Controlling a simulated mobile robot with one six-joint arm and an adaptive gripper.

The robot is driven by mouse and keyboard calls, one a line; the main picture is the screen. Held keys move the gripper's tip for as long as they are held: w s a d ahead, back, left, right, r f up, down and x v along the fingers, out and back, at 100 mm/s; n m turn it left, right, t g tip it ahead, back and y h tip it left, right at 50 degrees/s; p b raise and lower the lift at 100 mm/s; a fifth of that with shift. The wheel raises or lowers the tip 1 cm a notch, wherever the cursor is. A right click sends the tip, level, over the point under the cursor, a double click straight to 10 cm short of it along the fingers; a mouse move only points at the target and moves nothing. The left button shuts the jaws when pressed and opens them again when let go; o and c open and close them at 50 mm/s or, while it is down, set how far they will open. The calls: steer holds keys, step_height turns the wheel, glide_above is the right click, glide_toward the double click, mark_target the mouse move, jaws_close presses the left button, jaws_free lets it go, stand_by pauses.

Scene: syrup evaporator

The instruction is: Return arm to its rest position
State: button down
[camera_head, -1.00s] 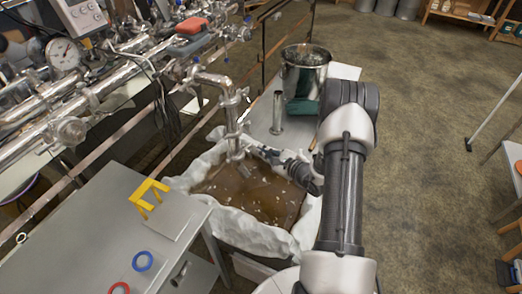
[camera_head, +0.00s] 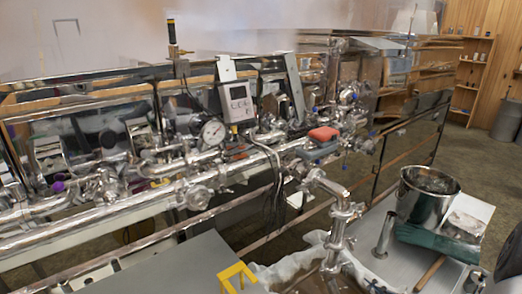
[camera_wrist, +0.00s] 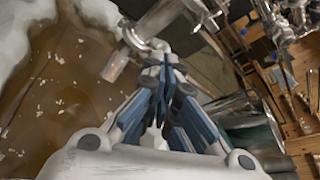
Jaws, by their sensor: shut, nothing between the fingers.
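My gripper (camera_wrist: 163,85) shows in the wrist view with its blue-grey fingers drawn together and nothing between them. It points toward a steel drain pipe (camera_wrist: 150,38), whose open lower end is just left of the fingertips; I cannot tell the exact gap. Below and left of it lies a lined basin of brown liquid (camera_wrist: 50,105) with pale flecks. In the head view only a dark piece of my arm shows at the right edge, and my gripper is out of the frame. The steel pipe (camera_head: 338,225) also shows there.
A steel bucket (camera_head: 413,205) with a green cloth (camera_head: 437,243) stands on the metal bench at right. A yellow stand (camera_head: 236,277) is on the grey table (camera_head: 165,268). The steaming evaporator's pipes, with a gauge (camera_head: 213,132) and a red-grey tool (camera_head: 322,134), fill the middle.

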steer(key=s+a+r+n+g+y, duration=0.4)
steer(key=a+r+n, duration=0.35)
steer(key=a, duration=0.45)
steer(key=s+a+r+n+g+y, duration=0.2)
steer(key=s+a+r+n+g, duration=0.25)
steer(key=a+r+n, duration=0.5)
steer(key=s+a+r+n+g+h, duration=0.2)
steer(key=s+a+n+g+h, duration=0.25)
steer(key=s, duration=0.65)
steer(key=s+d+r+n+t+h, duration=0.3)
steer(key=s+d+n+h, duration=0.1)
steer(key=h, duration=0.1)
steer(key=shift+s+d+r+t, duration=0.2)
steer(key=shift+d+r+t, duration=0.1)
steer(key=shift+d+r, duration=0.1)
steer(key=shift+n+h, duration=0.25)
